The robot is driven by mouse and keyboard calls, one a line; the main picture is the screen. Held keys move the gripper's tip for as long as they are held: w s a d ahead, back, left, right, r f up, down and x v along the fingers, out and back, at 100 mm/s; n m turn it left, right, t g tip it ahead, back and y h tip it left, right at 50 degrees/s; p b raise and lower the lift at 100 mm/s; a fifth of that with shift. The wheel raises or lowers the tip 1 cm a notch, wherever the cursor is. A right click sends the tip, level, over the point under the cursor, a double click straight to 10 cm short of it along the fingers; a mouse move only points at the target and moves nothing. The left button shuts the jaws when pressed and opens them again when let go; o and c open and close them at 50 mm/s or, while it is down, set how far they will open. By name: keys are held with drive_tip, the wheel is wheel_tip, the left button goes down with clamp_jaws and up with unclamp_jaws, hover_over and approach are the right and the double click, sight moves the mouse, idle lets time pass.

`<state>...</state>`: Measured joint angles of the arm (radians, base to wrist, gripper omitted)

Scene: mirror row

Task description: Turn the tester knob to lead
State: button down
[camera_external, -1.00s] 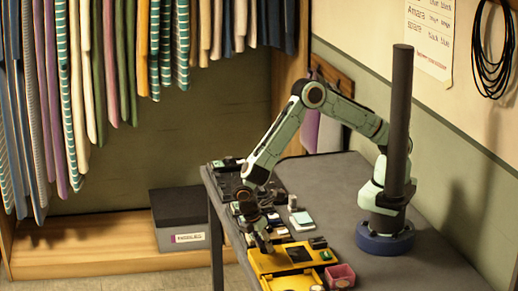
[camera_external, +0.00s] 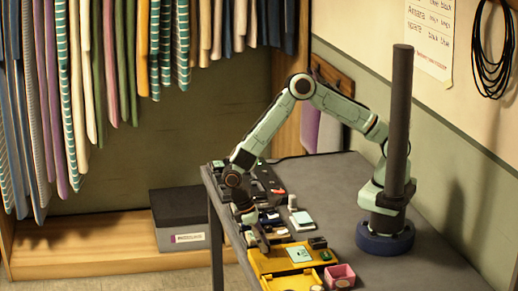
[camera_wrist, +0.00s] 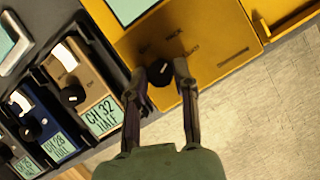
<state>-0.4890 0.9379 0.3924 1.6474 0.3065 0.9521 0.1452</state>
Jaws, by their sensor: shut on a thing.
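The tester is a yellow case (camera_external: 268,266) at the near end of the grey table, with a pale screen (camera_external: 300,254); its yellow face (camera_wrist: 215,45) fills the upper middle of the wrist view. A round black knob (camera_wrist: 160,73) sits near its edge, with printed words around it; one reads "PACK" and the others are too small or covered to read surely. My gripper (camera_wrist: 158,70) has one finger on each side of the knob and is shut on it. In the external view my gripper (camera_external: 263,246) reaches down to the case's left edge; the knob is hidden there.
Small units labelled "CH 32 HALF" (camera_wrist: 103,116) and "CH 28 HALF" (camera_wrist: 64,143) stand close beside the left finger. A pink box (camera_external: 340,276) stands right of the tester. Black gear (camera_external: 265,180) lies at the far end.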

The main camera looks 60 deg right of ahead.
drive_tip(key=shift+d+f+m+y, duration=0.1)
drive_tip(key=shift+m+y, duration=0.4)
drive_tip(key=shift+m, duration=1)
drive_tip(key=c, duration=0.9)
unclamp_jaws()
drive_tip(key=shift+o, duration=0.2)
drive_tip(key=v, duration=1.2)
drive_tip(key=shift+w+d, duration=0.1)
